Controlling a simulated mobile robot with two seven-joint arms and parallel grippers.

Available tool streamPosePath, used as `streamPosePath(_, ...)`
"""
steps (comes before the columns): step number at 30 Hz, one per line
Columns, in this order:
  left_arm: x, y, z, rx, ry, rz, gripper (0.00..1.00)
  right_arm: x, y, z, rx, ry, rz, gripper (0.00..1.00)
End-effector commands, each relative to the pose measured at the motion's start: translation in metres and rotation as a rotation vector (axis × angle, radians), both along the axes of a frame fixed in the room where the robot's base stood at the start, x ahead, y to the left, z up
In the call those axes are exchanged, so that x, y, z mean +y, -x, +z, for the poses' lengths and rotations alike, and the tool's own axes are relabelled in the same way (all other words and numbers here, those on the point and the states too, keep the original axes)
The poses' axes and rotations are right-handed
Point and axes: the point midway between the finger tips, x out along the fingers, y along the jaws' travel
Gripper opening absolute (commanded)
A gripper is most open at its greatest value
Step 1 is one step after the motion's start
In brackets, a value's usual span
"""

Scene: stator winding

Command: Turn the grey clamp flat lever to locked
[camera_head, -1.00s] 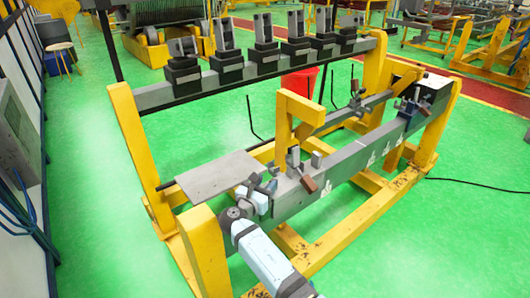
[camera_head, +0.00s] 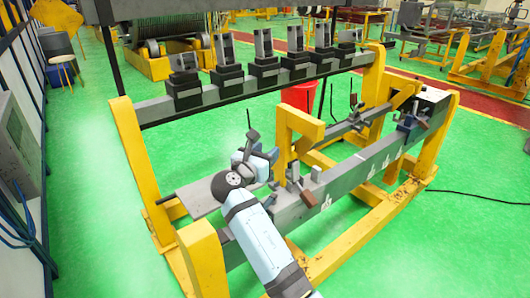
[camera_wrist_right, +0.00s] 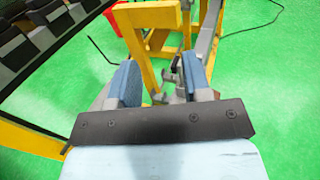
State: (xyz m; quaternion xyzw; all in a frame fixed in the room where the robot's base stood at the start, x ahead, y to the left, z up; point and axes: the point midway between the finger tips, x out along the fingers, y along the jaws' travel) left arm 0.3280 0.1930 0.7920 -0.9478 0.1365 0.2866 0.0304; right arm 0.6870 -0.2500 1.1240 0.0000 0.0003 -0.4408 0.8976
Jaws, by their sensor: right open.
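My right gripper (camera_head: 257,149) is raised above the near end of the grey beam, with its blue-grey fingers apart and nothing seen between them. The grey clamp (camera_head: 295,180) is on the beam, just right of and below the gripper, by the yellow upright. A brown-ended lever (camera_head: 308,197) hangs on the beam's front side there. In the right wrist view, the open fingers (camera_wrist_right: 160,78) frame small grey clamp parts (camera_wrist_right: 178,82) beyond them, apart from the fingers. Whether the clamp's flat lever is locked cannot be told. My left gripper is out of view.
The yellow upright (camera_head: 283,135) stands close behind the clamp. A flat grey plate (camera_head: 190,200) lies left of my right wrist. A rail with several black-and-grey blocks (camera_head: 230,78) runs behind. A second clamp (camera_head: 412,118) is at the beam's far end.

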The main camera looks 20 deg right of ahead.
Motion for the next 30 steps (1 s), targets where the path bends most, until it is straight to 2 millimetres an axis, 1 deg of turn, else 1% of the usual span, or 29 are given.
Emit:
streamPosePath(4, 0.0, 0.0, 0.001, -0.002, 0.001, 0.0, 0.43, 0.0, 0.0, 0.0, 0.0, 0.0, 0.0, 0.45)
streamPosePath(5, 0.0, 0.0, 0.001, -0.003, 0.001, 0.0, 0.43, 0.0, 0.0, 0.0, 0.0, 0.0, 0.0, 0.4)
streamPosePath(6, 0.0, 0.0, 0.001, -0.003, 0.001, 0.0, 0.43, 0.0, 0.0, -0.001, -0.003, -0.001, 0.001, 0.31)
streamPosePath(8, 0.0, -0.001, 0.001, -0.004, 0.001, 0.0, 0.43, -0.003, 0.0, -0.004, -0.019, -0.01, 0.009, 0.17)
streamPosePath(9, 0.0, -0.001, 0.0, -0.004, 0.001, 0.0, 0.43, -0.006, -0.001, -0.008, -0.045, -0.022, 0.021, 0.08)
streamPosePath(10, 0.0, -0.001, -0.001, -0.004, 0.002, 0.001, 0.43, -0.009, -0.001, -0.012, -0.072, -0.036, 0.035, 0.01)
streamPosePath(14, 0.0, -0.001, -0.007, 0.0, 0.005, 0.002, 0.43, -0.03, -0.005, -0.037, -0.267, -0.158, 0.143, 0.0)
streamPosePath(17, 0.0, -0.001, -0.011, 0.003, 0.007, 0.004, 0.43, -0.047, -0.006, -0.06, -0.452, -0.319, 0.27, 0.0)
streamPosePath(21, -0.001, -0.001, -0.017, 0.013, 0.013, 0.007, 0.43, -0.068, -0.003, -0.089, -0.669, -0.605, 0.451, 0.0)
streamPosePath(23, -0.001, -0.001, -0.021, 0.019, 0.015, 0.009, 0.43, -0.075, 0.0, -0.101, -0.741, -0.749, 0.524, 0.0)
streamPosePath(26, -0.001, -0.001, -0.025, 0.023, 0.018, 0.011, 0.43, -0.085, 0.008, -0.119, -0.835, -1.008, 0.632, 0.0)
streamPosePath(29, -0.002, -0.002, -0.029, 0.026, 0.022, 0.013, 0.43, -0.093, 0.019, -0.137, -0.89, -1.298, 0.711, 0.0)
streamPosePath(30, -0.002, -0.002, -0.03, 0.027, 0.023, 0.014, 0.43, -0.095, 0.024, -0.143, -0.901, -1.42, 0.733, 0.0)
